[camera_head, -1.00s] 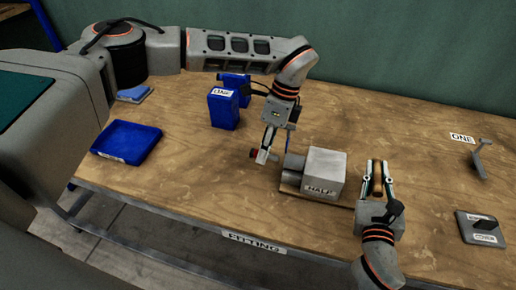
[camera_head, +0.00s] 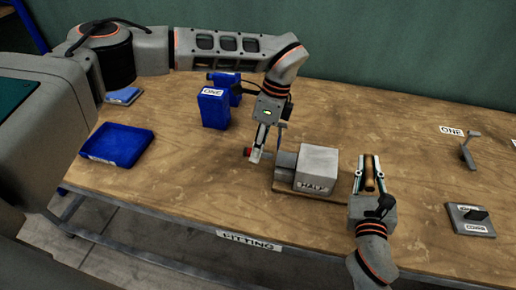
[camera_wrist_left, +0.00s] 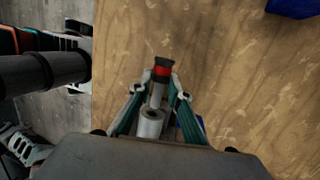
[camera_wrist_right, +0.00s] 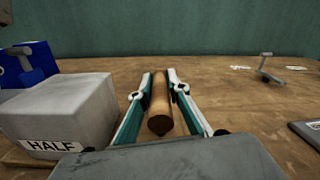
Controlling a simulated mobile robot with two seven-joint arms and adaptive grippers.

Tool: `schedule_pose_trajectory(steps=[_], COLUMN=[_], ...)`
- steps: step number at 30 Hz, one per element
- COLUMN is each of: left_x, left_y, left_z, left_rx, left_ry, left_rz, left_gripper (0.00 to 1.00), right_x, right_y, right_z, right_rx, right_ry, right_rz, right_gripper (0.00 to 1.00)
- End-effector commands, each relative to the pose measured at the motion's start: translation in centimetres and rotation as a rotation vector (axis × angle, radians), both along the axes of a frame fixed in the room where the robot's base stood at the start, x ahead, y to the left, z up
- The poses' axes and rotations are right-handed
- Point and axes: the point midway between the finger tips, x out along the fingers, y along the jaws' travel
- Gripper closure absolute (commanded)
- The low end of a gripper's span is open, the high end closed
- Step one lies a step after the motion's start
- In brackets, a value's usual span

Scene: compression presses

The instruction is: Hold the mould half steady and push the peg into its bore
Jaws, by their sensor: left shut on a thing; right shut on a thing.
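The mould half (camera_head: 317,162) is a grey block labelled HALF, with a round grey boss on its left side. It lies on a thin board and also shows in the right wrist view (camera_wrist_right: 65,108). My left gripper (camera_head: 257,153) is shut on the metal peg (camera_wrist_left: 157,95), which has a red band and black end pointing away from the block. The peg lies roughly in line with the boss; whether its inner end has entered the bore is hidden. My right gripper (camera_head: 368,168) is shut on a brown rod (camera_wrist_right: 160,105), to the right of the block and apart from it.
A blue box labelled ONE (camera_head: 214,108) stands behind my left gripper. A blue tray (camera_head: 118,144) lies at the left. A grey bracket (camera_head: 469,148) and a plate labelled COVER (camera_head: 461,214) are at the right. The wooden bench is clear along its front left.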

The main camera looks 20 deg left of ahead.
Motion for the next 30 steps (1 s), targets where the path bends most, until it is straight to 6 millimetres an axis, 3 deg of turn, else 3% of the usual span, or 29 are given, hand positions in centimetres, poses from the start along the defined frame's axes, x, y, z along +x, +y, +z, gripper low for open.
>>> schedule_pose_trajectory(steps=[30], left_x=[-0.04], left_y=[-0.54], left_z=[0.0], left_rx=[0.0], left_ry=[0.001], left_rz=[-0.001], left_gripper=[1.0], right_x=[0.01], right_y=[0.08], right_z=[0.16], right_rx=[0.001], right_ry=[-0.003], right_rz=[0.002], right_gripper=[1.0])
